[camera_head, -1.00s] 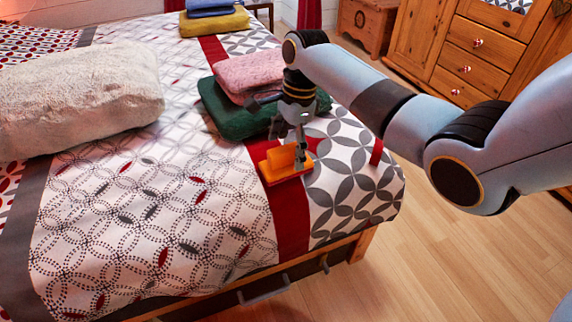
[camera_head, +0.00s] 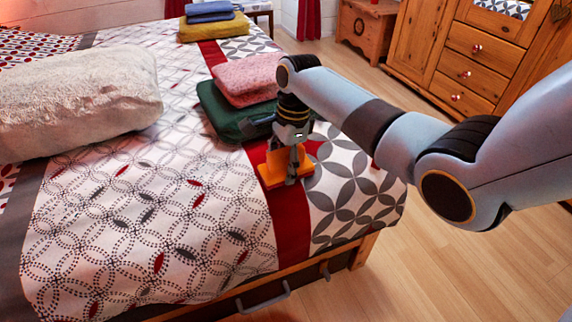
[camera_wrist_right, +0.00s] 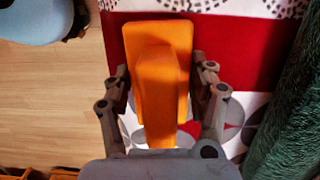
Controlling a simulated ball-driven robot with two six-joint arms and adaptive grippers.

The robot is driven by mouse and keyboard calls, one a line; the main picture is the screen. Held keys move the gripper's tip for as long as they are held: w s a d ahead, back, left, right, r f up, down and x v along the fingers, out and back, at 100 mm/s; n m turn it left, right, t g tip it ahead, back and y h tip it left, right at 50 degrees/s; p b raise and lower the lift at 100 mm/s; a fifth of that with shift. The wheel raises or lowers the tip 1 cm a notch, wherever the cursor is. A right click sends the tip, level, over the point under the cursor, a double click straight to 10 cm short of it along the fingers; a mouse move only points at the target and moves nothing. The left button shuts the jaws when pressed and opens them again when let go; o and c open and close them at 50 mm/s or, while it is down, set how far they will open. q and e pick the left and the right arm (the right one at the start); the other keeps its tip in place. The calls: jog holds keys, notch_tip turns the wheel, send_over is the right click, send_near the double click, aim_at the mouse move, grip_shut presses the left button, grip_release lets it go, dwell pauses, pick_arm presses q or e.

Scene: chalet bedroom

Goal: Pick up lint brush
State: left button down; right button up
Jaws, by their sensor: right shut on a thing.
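The lint brush (camera_head: 272,175) is orange, with a flat plate and a raised handle. It is on the red stripe of the bed cover near the bed's front right edge. In the right wrist view the lint brush (camera_wrist_right: 162,95) fills the space between my fingers. My right gripper (camera_head: 294,170) comes down from above and is shut on its handle. Part of the handle is hidden by the fingers. Whether the plate still touches the cover cannot be told. My left gripper is out of view.
Behind the gripper lie a folded green cloth (camera_head: 225,115) and a pink cloth (camera_head: 247,78) on it. A white fluffy pillow (camera_head: 75,100) is at the left. A wooden dresser (camera_head: 470,55) stands back right. The front of the bed cover is clear.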

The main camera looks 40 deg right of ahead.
aim_at(283, 150)
jog(key=shift+r, duration=0.1)
notch_tip(283, 150, up, 4)
jog(key=shift+w+r+p, duration=0.1)
jog(key=shift+p, duration=0.9)
jog(key=s+d+r+p, duration=0.1)
jog(key=s+d+r, duration=0.1)
jog(key=s, duration=0.1)
jog(key=s+d+r+p, duration=0.2)
jog(key=s+d, duration=0.1)
jog(key=s+d+r+p, duration=0.1)
jog(key=s+d+r, duration=0.1)
jog(key=s, duration=0.1)
jog(key=shift+d+r, duration=0.25)
jog(key=shift+r, duration=0.1)
jog(key=o, duration=0.6)
jog(key=c, duration=0.4)
